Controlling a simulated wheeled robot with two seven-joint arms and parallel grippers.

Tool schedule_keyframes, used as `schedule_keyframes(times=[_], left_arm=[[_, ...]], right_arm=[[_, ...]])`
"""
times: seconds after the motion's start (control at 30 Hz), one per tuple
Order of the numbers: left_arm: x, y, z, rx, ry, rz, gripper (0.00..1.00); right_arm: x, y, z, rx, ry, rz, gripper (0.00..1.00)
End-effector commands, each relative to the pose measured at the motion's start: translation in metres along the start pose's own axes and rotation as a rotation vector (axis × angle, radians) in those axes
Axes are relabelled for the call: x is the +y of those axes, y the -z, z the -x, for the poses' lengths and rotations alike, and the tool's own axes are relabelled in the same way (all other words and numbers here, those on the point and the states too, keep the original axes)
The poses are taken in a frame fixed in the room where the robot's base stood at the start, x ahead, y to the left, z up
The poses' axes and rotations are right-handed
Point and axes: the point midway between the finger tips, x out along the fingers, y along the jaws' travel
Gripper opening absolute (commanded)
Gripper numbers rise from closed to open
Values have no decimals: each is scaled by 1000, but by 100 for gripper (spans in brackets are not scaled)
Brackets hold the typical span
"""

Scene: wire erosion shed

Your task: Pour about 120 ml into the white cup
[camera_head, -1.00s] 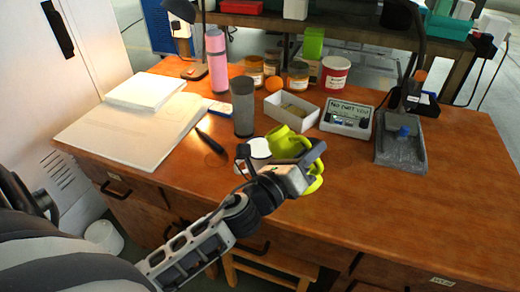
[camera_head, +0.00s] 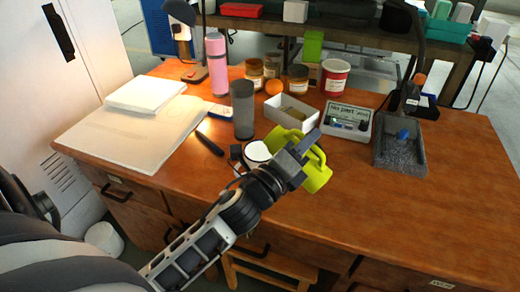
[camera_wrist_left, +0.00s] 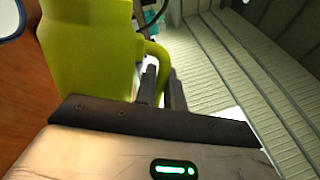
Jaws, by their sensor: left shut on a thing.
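My left gripper (camera_head: 302,152) is shut on the handle of a yellow-green jug (camera_head: 319,177), held above the front middle of the desk. The jug looks tilted; its inside and any liquid cannot be made out. In the left wrist view the jug (camera_wrist_left: 88,45) stands large at upper left, with its handle between the dark fingers (camera_wrist_left: 162,85). The white cup (camera_head: 257,150) stands on the desk just left of the jug, partly behind my gripper. No stream between them can be made out. My right gripper is out of view.
A grey tumbler (camera_head: 243,110) stands behind the cup, with a pink bottle (camera_head: 217,65) farther back. The desk's right front (camera_head: 430,215) is clear.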

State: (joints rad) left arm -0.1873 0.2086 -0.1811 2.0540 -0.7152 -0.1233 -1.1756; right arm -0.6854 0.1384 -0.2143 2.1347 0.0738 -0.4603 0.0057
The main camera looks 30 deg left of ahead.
Motion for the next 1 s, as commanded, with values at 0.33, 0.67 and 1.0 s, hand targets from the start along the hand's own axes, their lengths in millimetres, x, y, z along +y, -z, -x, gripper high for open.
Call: schedule_keyframes(times=[0.33,0.67,1.0], left_arm=[[0,-4,0,-14,4,68,0],[2,-7,0,-26,4,127,0],[1,-10,0,-29,4,148,0]], right_arm=[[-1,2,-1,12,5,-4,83],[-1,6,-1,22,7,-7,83],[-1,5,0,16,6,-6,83]])
